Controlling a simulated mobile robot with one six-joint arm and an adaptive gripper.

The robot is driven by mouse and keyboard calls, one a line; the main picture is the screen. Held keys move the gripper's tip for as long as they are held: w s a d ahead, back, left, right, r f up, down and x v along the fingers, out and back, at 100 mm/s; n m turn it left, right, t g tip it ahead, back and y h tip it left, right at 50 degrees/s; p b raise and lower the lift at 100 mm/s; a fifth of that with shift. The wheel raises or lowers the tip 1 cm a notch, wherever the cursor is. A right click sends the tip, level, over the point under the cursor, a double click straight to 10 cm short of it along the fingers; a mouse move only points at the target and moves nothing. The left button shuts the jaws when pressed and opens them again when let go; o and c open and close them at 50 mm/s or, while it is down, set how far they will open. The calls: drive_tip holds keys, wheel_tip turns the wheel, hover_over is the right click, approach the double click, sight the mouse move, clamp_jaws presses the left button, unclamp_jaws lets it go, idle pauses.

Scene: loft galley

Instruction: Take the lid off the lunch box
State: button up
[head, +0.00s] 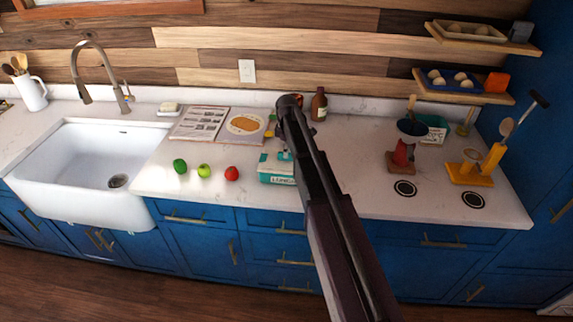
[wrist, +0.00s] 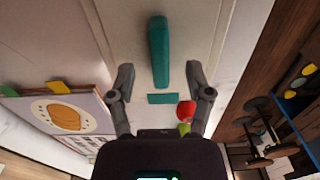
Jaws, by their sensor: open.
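The lunch box (head: 276,177) is a small teal and white box with lettering on its front, on the counter right of the fruit. My arm hides its right part in the head view. In the wrist view its pale lid (wrist: 190,30) fills the upper middle, with a long teal bar (wrist: 158,52) and a smaller teal strip (wrist: 162,98) on it. My gripper (wrist: 160,77) is open and empty, one finger on each side of the bar's line, near its lower end. I cannot tell how high above the lid the fingertips are.
A green fruit (head: 180,166), a green apple (head: 204,171) and a red apple (head: 232,173) lie left of the box. An open book (head: 200,123) lies behind them. A brown bottle (head: 319,104) stands at the back. The sink (head: 85,160) is left.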

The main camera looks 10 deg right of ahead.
drive_tip(key=shift+f+b, duration=0.95)
drive_tip(key=shift+f, duration=0.3)
clamp_jaws()
